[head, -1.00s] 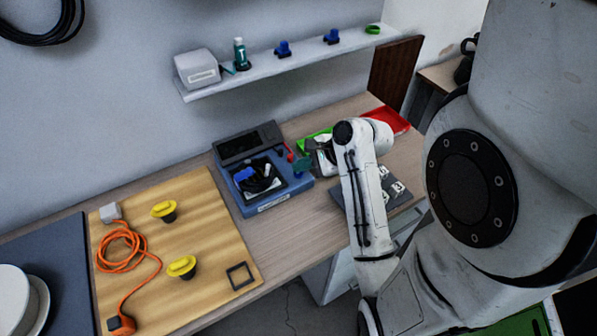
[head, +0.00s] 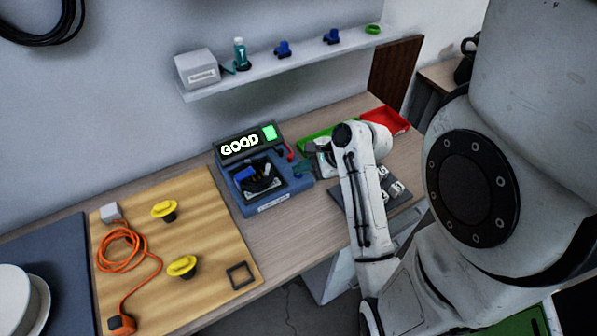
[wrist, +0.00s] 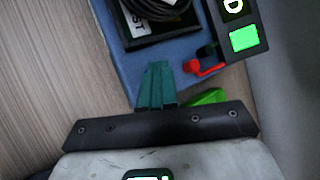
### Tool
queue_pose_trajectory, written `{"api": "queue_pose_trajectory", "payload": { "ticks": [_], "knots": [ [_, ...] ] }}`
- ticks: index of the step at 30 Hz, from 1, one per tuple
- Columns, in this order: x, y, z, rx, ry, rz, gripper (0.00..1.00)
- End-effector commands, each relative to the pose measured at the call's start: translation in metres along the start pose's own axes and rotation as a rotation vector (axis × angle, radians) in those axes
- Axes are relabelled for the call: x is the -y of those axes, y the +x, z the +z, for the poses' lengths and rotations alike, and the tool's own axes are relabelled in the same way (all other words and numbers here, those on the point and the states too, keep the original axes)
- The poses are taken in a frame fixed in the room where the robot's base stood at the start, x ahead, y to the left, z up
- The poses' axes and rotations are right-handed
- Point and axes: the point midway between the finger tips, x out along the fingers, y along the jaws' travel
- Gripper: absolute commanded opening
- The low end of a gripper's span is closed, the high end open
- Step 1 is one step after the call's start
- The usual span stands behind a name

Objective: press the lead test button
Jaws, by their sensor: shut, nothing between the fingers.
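The blue tester (head: 276,204) stands on the bench. Its screen (head: 249,142) is lit, reading "GOOD" beside a green square; the lit green square (wrist: 244,39) also shows in the wrist view. A dark cable coil (head: 259,183) lies in the tester's bay, and it also fills the top of the wrist view (wrist: 158,8). My gripper (head: 303,168) is at the tester's right side. In the wrist view its teal fingers (wrist: 156,70) are shut and empty, with tips over the tester's blue edge. I cannot make out the button; the fingers may hide it.
A red clip (wrist: 203,68) sits close to my fingers, near the screen. Green (head: 313,141) and red (head: 384,121) trays lie behind my arm. A wooden board (head: 212,236) with orange cable and yellow knobs is left. A shelf (head: 285,66) hangs above.

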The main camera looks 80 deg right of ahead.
Motion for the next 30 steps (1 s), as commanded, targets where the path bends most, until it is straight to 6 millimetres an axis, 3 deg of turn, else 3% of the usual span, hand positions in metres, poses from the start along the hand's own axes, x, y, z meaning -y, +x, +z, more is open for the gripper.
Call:
{"api": "queue_pose_trajectory", "payload": {
  "ticks": [30],
  "knots": [
    [0.008, -0.012, 0.009, 0.000, 0.000, 0.001, 0.00]
  ]
}}
